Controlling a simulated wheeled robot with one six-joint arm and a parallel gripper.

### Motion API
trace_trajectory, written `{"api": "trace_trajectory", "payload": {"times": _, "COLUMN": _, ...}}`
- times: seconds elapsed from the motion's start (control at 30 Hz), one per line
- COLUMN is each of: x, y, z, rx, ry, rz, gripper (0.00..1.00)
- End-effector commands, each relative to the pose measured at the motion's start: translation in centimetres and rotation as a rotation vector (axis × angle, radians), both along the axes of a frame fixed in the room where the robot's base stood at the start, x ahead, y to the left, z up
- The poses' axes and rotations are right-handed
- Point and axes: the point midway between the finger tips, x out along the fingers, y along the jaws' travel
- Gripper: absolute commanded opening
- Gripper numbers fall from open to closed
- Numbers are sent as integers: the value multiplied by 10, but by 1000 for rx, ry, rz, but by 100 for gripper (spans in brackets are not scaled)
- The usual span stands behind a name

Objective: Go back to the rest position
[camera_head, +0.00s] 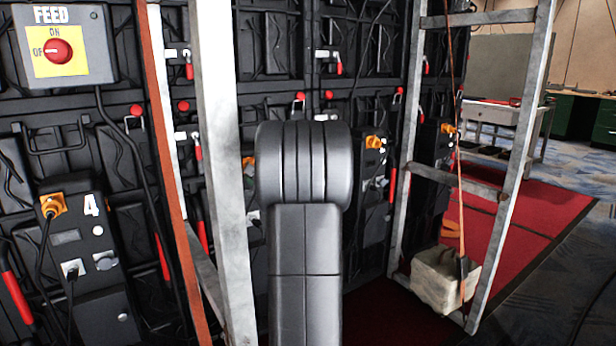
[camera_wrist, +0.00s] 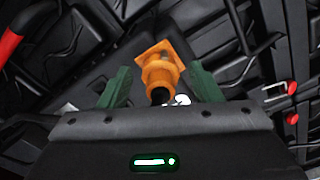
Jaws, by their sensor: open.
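My gripper (camera_wrist: 162,88) shows in the wrist view as two green fingers standing apart, one on each side of an orange plug connector (camera_wrist: 160,72). The fingers do not appear to touch the connector; its distance from the fingertips is hard to judge. In the head view my grey arm rises in the middle, and it hides the gripper. An orange connector (camera_head: 54,205) sits on the black panel box marked 4 (camera_head: 92,250) at the left; I cannot tell whether it is the one in the wrist view.
A grey FEED box (camera_head: 85,70) with a red knob (camera_head: 58,50) is at the upper left. Metal frame posts (camera_head: 222,150) stand close to my arm, and a ladder-like frame (camera_head: 505,190) with a pale block (camera_head: 440,280) stands right. Red carpet (camera_head: 520,215) lies open beyond.

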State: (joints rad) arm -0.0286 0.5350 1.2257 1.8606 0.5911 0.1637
Motion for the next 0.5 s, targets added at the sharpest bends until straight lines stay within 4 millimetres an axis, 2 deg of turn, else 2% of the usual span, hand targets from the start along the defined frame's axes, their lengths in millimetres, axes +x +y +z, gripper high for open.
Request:
{"api": "trace_trajectory", "payload": {"times": 0.37, "x": 1, "y": 1, "z": 0, "rx": 2, "ry": 2, "rz": 0, "gripper": 58}}
{"api": "trace_trajectory", "payload": {"times": 0.5, "x": -4, "y": -3, "z": 1, "rx": 1, "ry": 1, "rz": 0, "gripper": 58}}
